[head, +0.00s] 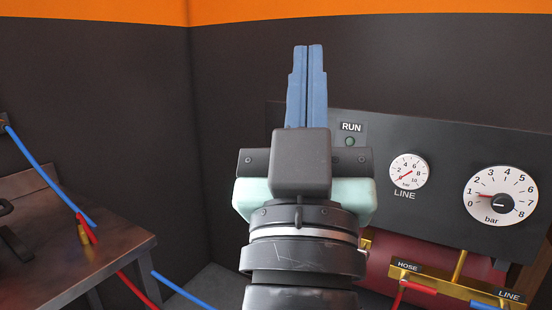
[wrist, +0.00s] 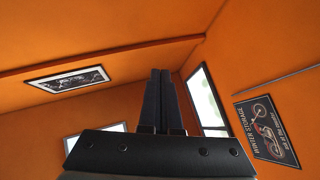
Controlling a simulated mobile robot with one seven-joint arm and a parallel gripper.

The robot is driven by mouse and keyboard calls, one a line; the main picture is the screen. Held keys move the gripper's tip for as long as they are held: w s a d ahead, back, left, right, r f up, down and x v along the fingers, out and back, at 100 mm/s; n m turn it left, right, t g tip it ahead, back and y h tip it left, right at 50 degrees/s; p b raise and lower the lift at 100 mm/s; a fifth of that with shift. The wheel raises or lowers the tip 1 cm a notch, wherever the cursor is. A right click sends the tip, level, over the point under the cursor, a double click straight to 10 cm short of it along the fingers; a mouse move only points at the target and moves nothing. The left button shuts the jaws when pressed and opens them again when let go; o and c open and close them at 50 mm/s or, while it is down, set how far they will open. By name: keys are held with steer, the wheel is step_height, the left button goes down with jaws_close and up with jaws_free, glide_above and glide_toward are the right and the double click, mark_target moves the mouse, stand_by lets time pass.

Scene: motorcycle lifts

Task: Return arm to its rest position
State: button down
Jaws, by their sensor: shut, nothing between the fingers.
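My gripper (head: 307,62) points upward in the middle of the head view, with its two blue fingers pressed together and nothing between them. My dark wrist and pale green gripper body stand below the fingers and cover part of the panel's left side. In the wrist view my gripper (wrist: 160,78) also shows its fingers together, against the upper orange walls. The gripper is apart from everything around it.
A dark gauge panel (head: 440,212) with a small gauge (head: 408,171) and a large gauge (head: 500,194) stands right. Below it is a brass manifold (head: 455,283) with hoses. A workbench (head: 90,250) with a blue hose (head: 45,173) is left. Posters (wrist: 266,133) hang on the walls.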

steer(key=s+a+r+t+y, duration=0.1)
steer(key=s+a+r+y, duration=0.1)
steer(key=s+r, duration=0.25)
step_height(320, 180, up, 22)
steer(key=p, duration=2.2)
steer(key=shift+s+a+y, duration=0.35)
steer(key=shift+s+y, duration=0.05)
steer(key=shift+r, duration=0.1)
